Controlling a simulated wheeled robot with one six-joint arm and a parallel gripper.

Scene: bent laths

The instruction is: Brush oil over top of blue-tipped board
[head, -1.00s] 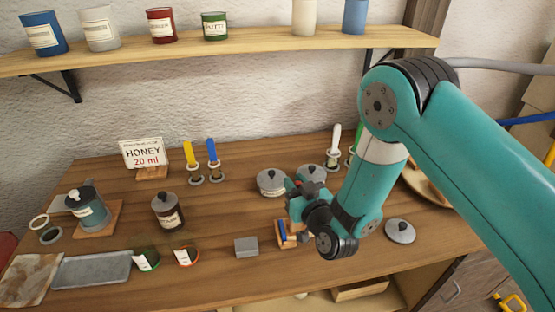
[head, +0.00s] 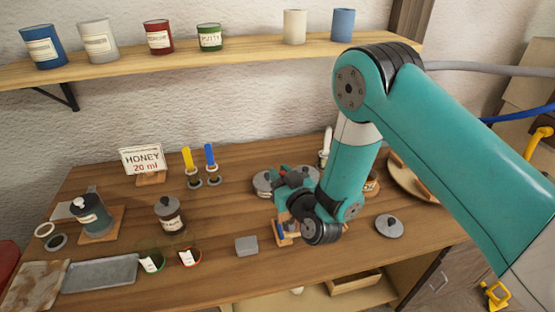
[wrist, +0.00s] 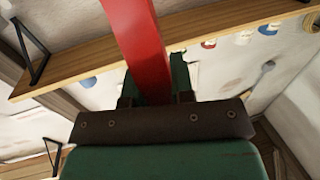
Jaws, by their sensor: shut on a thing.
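My gripper (wrist: 156,88) is shut on a red bar (wrist: 140,45) in the wrist view; it looks like a flat handle, and its far end is out of view. In the head view my gripper (head: 290,182) is above the middle of the bench, turned away and partly hidden by my wrist. A small wooden piece with a blue part (head: 281,230) lies just below my wrist, partly covered by it; I cannot tell its full shape. A blue upright strip (head: 210,156) stands in a ring holder at the back. No oil or brush bristles can be made out.
A yellow strip (head: 188,159) stands beside the blue one. A honey sign (head: 142,160), lidded dark jar (head: 170,215), grey block (head: 246,246), metal tray (head: 100,272) and grey lid (head: 389,226) are on the bench (head: 215,275). A shelf (head: 240,52) with cups hangs behind.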

